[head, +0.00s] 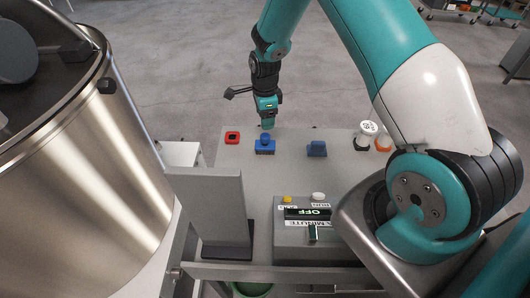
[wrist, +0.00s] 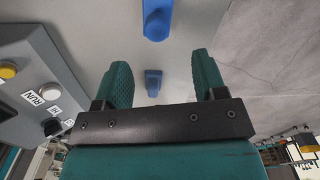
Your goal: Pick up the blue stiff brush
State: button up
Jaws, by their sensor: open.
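Two small blue items stand on the grey table. The left one (head: 265,147) has a broad base and a darker, rounded top. The right one (head: 316,149) is a darker blue block. I cannot tell for sure which is the stiff brush. My gripper (head: 267,124) is above the table's far side, close behind the left blue item and apart from it. In the wrist view my gripper (wrist: 160,72) has its teal fingers wide apart. A small blue item (wrist: 153,82) shows in the gap between them, with nothing held. A larger blue item (wrist: 157,20) is cut by the top edge.
A red item (head: 232,138) lies left of the blue ones. White-topped containers (head: 367,130) stand at the right. A control box (head: 307,240) with an OFF display and an upright grey panel (head: 210,208) occupy the front. A large steel tank (head: 85,180) fills the left.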

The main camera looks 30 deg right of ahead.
aim_at(265, 135)
notch_tip(265, 135, down, 9)
jog(key=b, duration=0.4)
jog(key=shift+s+a+b, duration=0.1)
jog(key=shift+s+b, duration=0.05)
jog(key=shift+b, duration=0.2)
jog(key=shift+r, duration=0.15)
jog(key=c, duration=1.1)
jog(key=shift+c, duration=0.2)
jog(key=shift+r, duration=0.1)
notch_tip(265, 135, up, 20)
jog(key=p, duration=1.4)
jog(key=shift+o, duration=1.1)
